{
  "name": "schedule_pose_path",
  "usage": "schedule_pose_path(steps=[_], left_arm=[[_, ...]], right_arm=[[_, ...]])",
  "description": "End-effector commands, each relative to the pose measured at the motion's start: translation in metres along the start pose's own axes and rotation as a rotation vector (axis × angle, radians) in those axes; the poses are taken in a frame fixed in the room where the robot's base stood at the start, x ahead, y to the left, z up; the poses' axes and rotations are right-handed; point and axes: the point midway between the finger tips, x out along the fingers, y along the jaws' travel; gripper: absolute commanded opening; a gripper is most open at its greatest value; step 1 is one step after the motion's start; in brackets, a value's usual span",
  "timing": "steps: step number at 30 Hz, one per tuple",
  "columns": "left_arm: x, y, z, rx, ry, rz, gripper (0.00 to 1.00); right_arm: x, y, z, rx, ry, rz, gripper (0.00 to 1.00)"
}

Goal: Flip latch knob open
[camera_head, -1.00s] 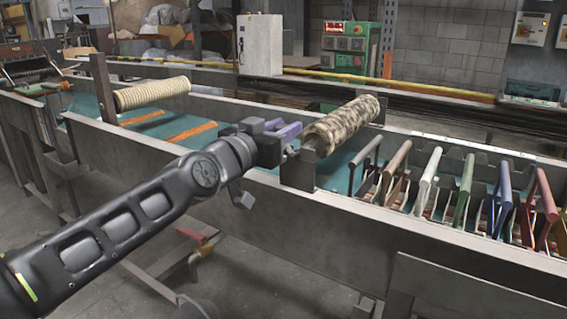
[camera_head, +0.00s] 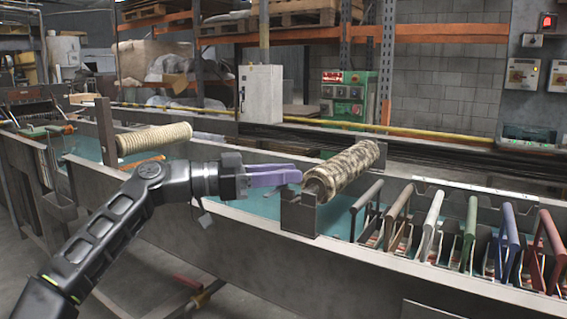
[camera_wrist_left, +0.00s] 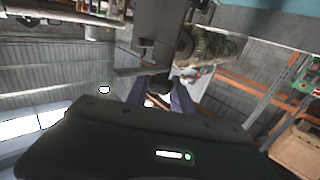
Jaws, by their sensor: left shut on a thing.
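The mottled mesh roller (camera_head: 342,168) sits at the near side of the trough, its near end in a dark upright bracket (camera_head: 299,214). My left gripper (camera_head: 298,176) comes in from the left, its purple fingers pointing right at the bracket. In the left wrist view, a small dark latch knob (camera_wrist_left: 159,83) sits between the fingers, beside the bracket (camera_wrist_left: 158,22) and roller (camera_wrist_left: 215,47). The gripper is shut on the knob. The fingers hide the knob in the head view. My right gripper is not in view.
A cream roller (camera_head: 154,139) lies farther left across the trough. Several coloured handles, among them a white one (camera_head: 431,222), stand in a row at the right. The trough's near wall (camera_head: 245,219) runs below my left arm. Open floor lies in front.

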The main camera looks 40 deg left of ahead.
Motion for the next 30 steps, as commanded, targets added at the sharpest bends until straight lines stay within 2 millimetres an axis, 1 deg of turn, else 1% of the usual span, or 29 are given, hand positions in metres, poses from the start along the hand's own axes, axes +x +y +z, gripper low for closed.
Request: schedule_pose_path(steps=[1,7,17,18,25,26,30], left_arm=[[-0.0003,-0.0014,-0.0059,-0.001,0.008,0.012,0.00],[-0.0006,-0.0011,-0.0036,0.000,0.008,0.045,0.00],[-0.0007,-0.0010,-0.0037,0.000,0.010,0.046,0.00],[-0.0007,-0.0010,-0.0038,0.000,0.010,0.046,0.30],[-0.0005,-0.0005,-0.0025,0.000,0.006,0.048,0.49],[-0.0004,-0.0005,-0.0024,0.000,0.006,0.048,0.50],[-0.0003,-0.0003,-0.0018,0.000,0.005,0.048,0.50]], right_arm=[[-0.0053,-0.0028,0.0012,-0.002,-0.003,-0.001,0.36],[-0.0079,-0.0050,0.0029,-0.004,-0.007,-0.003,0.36],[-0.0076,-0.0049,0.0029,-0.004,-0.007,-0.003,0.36],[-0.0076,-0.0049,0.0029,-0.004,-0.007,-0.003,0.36],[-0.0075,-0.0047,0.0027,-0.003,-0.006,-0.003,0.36],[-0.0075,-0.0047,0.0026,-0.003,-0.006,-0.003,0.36],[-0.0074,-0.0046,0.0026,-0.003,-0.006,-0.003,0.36]])
